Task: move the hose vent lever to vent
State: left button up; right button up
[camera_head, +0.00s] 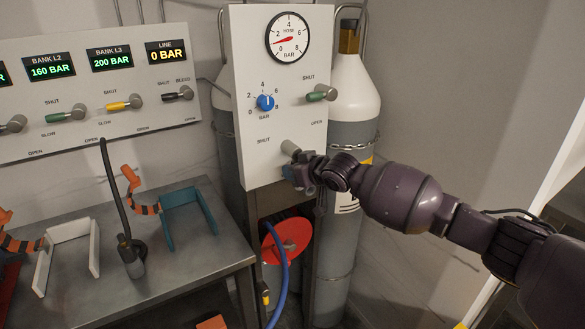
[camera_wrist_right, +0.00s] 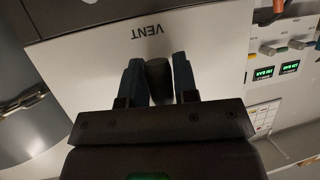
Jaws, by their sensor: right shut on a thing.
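The hose vent lever's grey hub (camera_head: 290,148) sticks out low on the white upright panel (camera_head: 253,60), beside a SHUT label. My right gripper (camera_head: 302,171) is at the panel's lower right edge, just below the hub, and hides most of the lever in the head view. In the right wrist view the dark rounded lever end (camera_wrist_right: 158,80) sits between the two fingers of my right gripper (camera_wrist_right: 158,72), which is shut on it. The VENT label (camera_wrist_right: 150,31) shows on the panel just beyond the fingertips. My left gripper is not in view.
A round gauge (camera_head: 288,37), a blue knob (camera_head: 265,102) and a green lever (camera_head: 320,94) are higher on the panel. A gas cylinder (camera_head: 350,90) stands close behind. A red reel (camera_head: 287,240) with blue hose hangs below. A metal bench (camera_head: 185,262) stands left.

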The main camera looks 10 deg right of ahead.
jog(key=shift+d, duration=0.1)
dwell(0.4)
jog(key=o, duration=0.9)
jog(key=shift+s+d+r, duration=0.25)
jog(key=shift+s, duration=0.1)
jog(key=p+v, duration=0.1)
jog(key=v, duration=0.8)
jog(key=shift+s+d+r+p, duration=0.1)
jog(key=shift+s+r+p, duration=0.1)
jog(key=shift+s+p, duration=0.2)
